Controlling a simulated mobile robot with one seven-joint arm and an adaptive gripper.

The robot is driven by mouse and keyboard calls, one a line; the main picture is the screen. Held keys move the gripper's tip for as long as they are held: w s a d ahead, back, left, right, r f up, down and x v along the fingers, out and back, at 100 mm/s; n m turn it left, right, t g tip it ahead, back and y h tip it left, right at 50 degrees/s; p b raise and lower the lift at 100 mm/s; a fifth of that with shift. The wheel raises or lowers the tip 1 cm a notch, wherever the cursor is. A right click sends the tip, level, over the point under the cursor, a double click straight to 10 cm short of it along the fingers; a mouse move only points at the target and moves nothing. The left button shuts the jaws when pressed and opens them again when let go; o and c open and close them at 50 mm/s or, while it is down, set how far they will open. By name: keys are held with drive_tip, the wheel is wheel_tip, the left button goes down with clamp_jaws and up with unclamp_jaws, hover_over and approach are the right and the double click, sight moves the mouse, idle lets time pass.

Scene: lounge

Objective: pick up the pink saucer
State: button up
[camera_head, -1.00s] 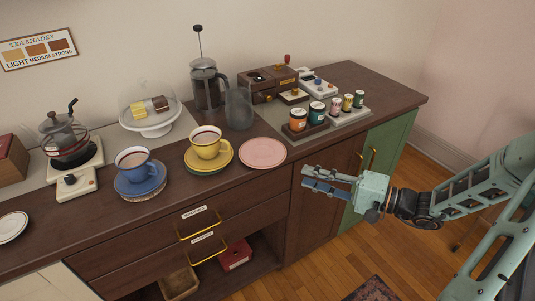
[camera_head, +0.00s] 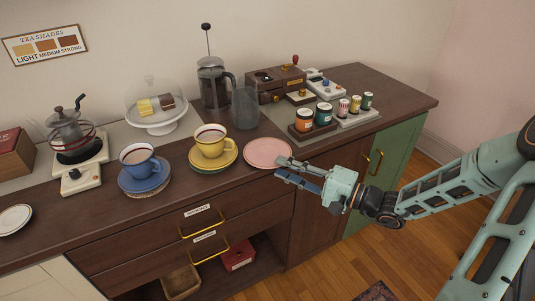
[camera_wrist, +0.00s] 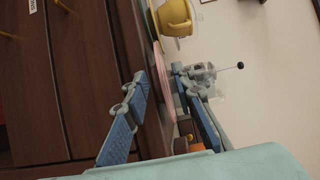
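The pink saucer (camera_head: 265,152) lies flat and empty on the dark wooden counter, close to its front edge and right of the yellow cup. My gripper (camera_head: 279,168) is open at the saucer's right front rim, its fingers pointing left. In the wrist view the saucer (camera_wrist: 162,80) shows nearly edge-on as a thin pink strip between the two spread fingers of my gripper (camera_wrist: 158,73). I cannot tell whether either finger touches the saucer.
A yellow cup (camera_head: 211,142) on stacked saucers stands left of the pink saucer. A blue cup (camera_head: 139,160) is farther left. A glass jug (camera_head: 245,108) stands behind. Several small jars, including an orange-labelled one (camera_head: 304,121), stand to the right. Open floor lies in front.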

drive_tip(key=shift+w+a, duration=0.2)
drive_tip(key=shift+a, duration=0.3)
clamp_jaws()
drive_tip(key=shift+r, duration=0.15)
